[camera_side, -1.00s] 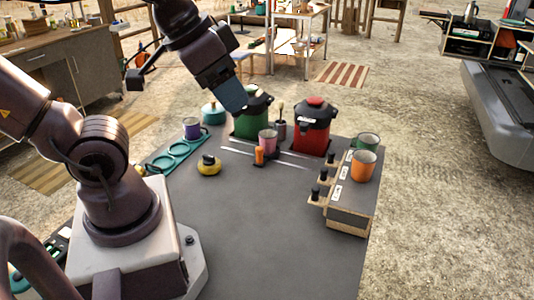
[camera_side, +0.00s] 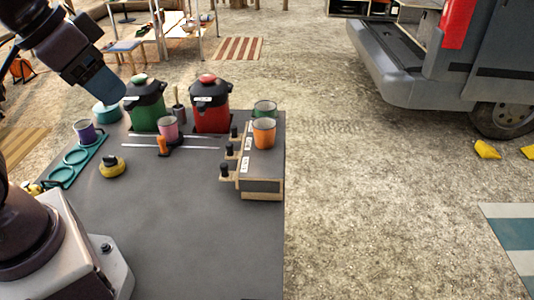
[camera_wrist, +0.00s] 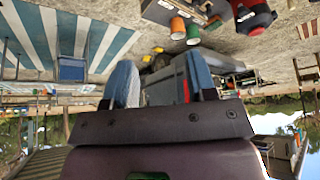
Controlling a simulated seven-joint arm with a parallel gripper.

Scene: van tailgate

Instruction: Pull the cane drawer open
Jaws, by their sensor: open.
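A small grey-topped wooden drawer box (camera_side: 262,168) stands at the right edge of the dark table in the side view. Several black knobs (camera_side: 229,149) stick out in a row along its left side, beside white labels too small to read. I cannot tell which drawer is the cane drawer. My gripper (camera_side: 118,92) is open and empty, raised at the upper left near the green pot, well apart from the drawer box. In the wrist view my gripper (camera_wrist: 162,82) shows two blue fingers with nothing between them. The box shows partly, upside down, at the top (camera_wrist: 160,12).
A red pot (camera_side: 210,105), green pot (camera_side: 146,106), pink cup (camera_side: 168,127) and yellow object (camera_side: 112,167) stand further left. The table's front middle (camera_side: 190,230) is clear.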

